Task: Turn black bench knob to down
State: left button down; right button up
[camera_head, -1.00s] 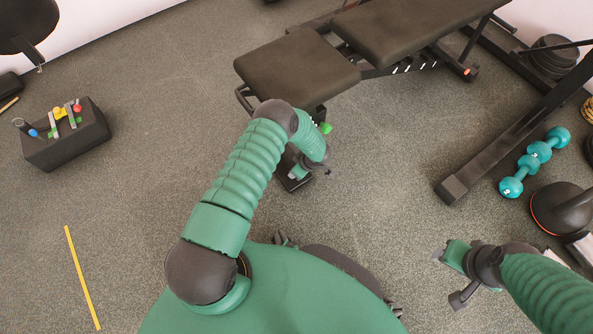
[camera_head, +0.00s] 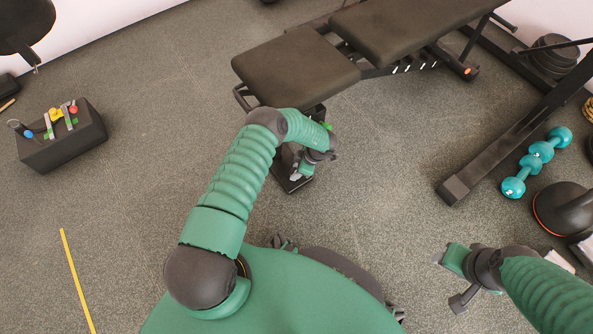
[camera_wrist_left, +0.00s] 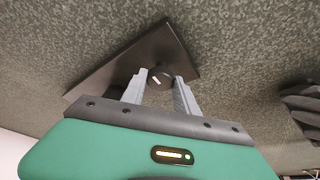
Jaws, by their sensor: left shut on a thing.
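In the head view, my left gripper (camera_head: 298,174) is low at the black plate near the bench foot, and the knob is hidden there. My right gripper (camera_head: 447,274) is at the lower right, away from the bench; its jaw opening is unclear.
The dark padded bench (camera_head: 296,70) stands just above the left gripper. A black box with coloured levers (camera_head: 62,145) is at the left. Teal dumbbells (camera_head: 535,160) and a black rack leg (camera_head: 490,150) are at the right. The floor between is clear.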

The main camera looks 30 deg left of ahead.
pick_arm(q)
jog(key=c, duration=0.9)
grip_release()
jog(key=shift+c, duration=0.2)
jog(key=p+v, duration=0.4)
jog(key=v, duration=0.3)
jog(key=shift+r+p, duration=0.2)
jog(key=shift+p, duration=0.2)
jog(key=shift+d, duration=0.1)
